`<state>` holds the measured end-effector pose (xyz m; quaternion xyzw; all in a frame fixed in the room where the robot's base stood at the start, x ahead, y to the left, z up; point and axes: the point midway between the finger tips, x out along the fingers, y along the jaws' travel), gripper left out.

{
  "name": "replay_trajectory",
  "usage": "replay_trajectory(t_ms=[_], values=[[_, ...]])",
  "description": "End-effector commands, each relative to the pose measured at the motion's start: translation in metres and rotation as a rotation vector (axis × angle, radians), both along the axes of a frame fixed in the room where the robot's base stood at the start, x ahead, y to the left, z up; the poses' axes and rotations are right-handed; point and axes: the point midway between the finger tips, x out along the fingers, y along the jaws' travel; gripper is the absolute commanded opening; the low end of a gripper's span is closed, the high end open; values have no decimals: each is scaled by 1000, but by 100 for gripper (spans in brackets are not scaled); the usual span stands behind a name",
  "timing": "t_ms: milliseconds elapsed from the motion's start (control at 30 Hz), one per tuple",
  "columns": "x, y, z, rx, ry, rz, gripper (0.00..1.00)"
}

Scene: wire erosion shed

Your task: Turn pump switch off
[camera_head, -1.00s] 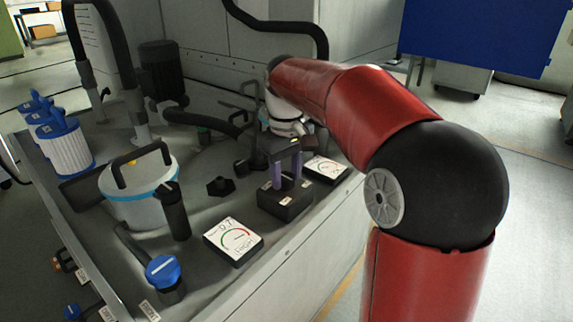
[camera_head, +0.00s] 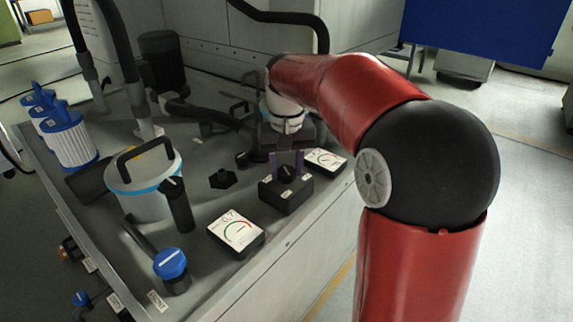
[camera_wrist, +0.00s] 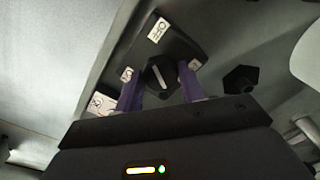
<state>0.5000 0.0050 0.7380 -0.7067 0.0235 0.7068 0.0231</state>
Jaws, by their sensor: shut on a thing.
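The pump switch is a dark box with a black rotary knob (camera_wrist: 160,76) on top and small white labels around it. The knob carries a pale pointer line. In the head view the switch box (camera_head: 285,196) stands near the bench's front edge, between two gauges. My gripper (camera_wrist: 160,90) has two purple fingers, one on each side of the knob, and is shut on it. It also shows in the head view (camera_head: 287,168), coming down on the box from behind.
A gauge (camera_head: 236,233) lies left of the switch and another gauge (camera_head: 326,161) right of it. A black hexagonal knob (camera_head: 223,179), a lidded grey canister (camera_head: 143,185) and a blue-capped valve (camera_head: 170,264) stand to the left. A black hose (camera_head: 205,114) runs behind.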

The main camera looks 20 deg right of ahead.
Motion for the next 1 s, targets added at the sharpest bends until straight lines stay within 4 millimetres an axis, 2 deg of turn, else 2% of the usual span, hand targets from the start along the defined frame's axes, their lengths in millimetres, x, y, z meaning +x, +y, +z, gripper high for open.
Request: replay_trajectory(t_ms=[300, 333, 500, 767, 867, 1000], values=[[1, 0, 0, 2, -2, -3, 17], [1, 0, 0, 2, -2, -3, 42], [0, 0, 0, 1, -1, -3, 61], [0, 0, 1, 1, -1, -2, 61], [1, 0, 9, 1, -3, -2, 61], [1, 0, 32, 1, -4, -2, 61]])
